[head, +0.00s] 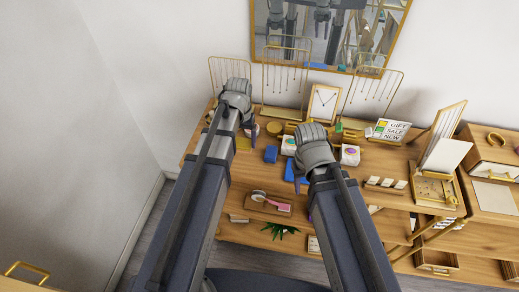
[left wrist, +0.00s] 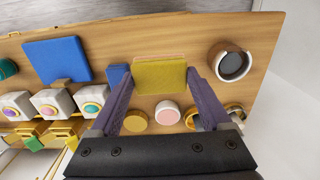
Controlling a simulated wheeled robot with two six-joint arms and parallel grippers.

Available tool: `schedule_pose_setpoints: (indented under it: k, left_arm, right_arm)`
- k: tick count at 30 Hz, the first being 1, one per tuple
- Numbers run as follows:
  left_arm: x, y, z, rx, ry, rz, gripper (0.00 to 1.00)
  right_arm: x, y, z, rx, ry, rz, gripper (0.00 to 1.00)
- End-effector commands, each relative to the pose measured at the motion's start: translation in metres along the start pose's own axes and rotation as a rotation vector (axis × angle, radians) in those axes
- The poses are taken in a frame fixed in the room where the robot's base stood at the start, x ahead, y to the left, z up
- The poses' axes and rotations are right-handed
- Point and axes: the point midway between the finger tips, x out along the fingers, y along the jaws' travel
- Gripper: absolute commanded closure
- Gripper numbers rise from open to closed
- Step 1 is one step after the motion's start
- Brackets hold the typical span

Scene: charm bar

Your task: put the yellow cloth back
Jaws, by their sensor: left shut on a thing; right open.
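The yellow cloth (left wrist: 160,76) is a flat folded rectangle between the fingertips of my left gripper (left wrist: 158,84) in the left wrist view. The gripper is shut on its two short sides. In the head view the cloth (head: 243,144) shows in part just below my left gripper (head: 247,128), which hides some of it. The cloth is at the wooden table top; I cannot tell whether it touches it. My right gripper (head: 304,194) is open over the table's middle; its wrist hides much of that area.
A small blue block (left wrist: 118,77) lies close beside the cloth, with a larger blue piece (left wrist: 57,58) further left. A round dark-centred cup (left wrist: 231,62) stands to the right. Pink (left wrist: 167,113) and gold (left wrist: 135,121) round items lie near. Necklace stands (head: 285,80) line the back.

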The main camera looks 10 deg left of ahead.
Motion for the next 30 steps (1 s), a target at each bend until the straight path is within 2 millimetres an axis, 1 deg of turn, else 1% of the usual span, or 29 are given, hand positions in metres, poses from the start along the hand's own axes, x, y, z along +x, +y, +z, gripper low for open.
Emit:
schedule_pose_setpoints:
  k: [2, 8, 11, 14, 18, 22, 24, 30]
  left_arm:
    - [-0.005, 0.0, 0.0, 0.009, 0.0, 0.0, 0.63]
    - [-0.002, 0.0, 0.0, 0.015, 0.0, 0.0, 0.63]
    - [0.006, 0.0, 0.0, 0.015, 0.0, 0.0, 0.63]
    - [0.018, 0.0, 0.0, 0.014, 0.0, 0.0, 0.63]
    - [0.04, 0.0, 0.0, 0.014, 0.0, 0.0, 0.63]
    - [0.058, 0.0, 0.0, 0.014, 0.0, 0.0, 0.63]
    - [0.061, 0.0, 0.0, 0.014, 0.0, 0.0, 0.63]
    - [0.061, 0.0, 0.0, 0.014, 0.0, 0.0, 0.63]
  right_arm:
    - [-0.005, 0.0, 0.001, 0.0, 0.0, 0.0, 0.5]
    - [-0.002, 0.0, 0.0, 0.0, 0.0, 0.0, 0.5]
    - [0.006, -0.001, 0.0, -0.001, 0.0, 0.0, 0.5]
    - [0.018, -0.002, -0.001, -0.003, 0.0, 0.0, 0.5]
    - [0.04, -0.004, -0.002, -0.007, 0.0, 0.001, 0.5]
    - [0.057, -0.005, -0.003, -0.012, 0.0, 0.002, 0.5]
    - [0.061, -0.006, -0.003, -0.012, 0.0, 0.002, 0.5]
    - [0.06, -0.005, -0.003, -0.013, 0.0, 0.002, 0.5]
